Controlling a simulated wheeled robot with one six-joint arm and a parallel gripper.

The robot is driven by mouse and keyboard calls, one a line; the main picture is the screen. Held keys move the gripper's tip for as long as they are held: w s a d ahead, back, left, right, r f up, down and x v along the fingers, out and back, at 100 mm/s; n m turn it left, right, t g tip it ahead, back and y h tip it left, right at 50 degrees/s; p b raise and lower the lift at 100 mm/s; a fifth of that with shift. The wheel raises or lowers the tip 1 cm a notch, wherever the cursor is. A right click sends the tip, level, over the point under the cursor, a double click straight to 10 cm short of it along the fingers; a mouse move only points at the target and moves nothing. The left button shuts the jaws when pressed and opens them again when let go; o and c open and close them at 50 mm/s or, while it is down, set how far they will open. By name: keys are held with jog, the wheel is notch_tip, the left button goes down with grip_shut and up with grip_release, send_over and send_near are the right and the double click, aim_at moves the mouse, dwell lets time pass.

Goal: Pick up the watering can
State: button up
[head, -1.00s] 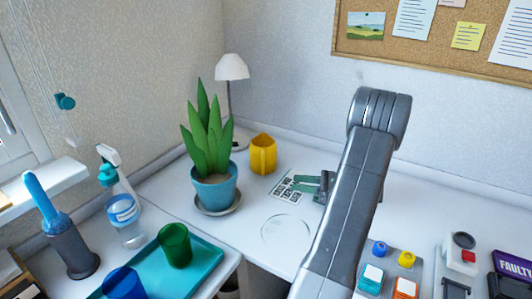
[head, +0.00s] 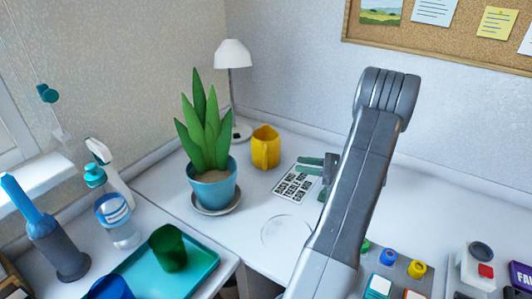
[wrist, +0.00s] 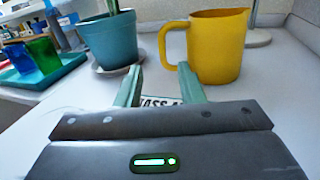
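The yellow jug-like can (head: 265,148), which I take as the watering can, stands upright on the white desk, right of the potted plant. In the wrist view the can (wrist: 217,50) is ahead and right of centre, its handle on the left side. My gripper (wrist: 160,82) is open and empty, its two green fingers apart and pointing toward the handle side, short of the can. In the head view my gripper (head: 310,165) is right of the can and low over the desk. My arm hides part of the desk there.
A plant in a blue pot (head: 213,188) stands left of the can, and a white lamp (head: 233,55) behind it. A printed card (head: 292,186) lies below my gripper. A clear round disc (head: 286,233) lies in front. A teal tray (head: 205,262) holds cups.

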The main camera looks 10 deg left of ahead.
send_near(265, 158)
jog(key=a, duration=0.3)
jog(key=shift+w+a+f, duration=0.15)
jog(key=shift+a+f, duration=0.25)
jog(key=a, duration=0.6)
jog(key=shift+w+a+r+b, duration=0.15)
jog(key=shift+w+a+b, duration=0.05)
jog(key=shift+w+b, duration=0.15)
grip_shut()
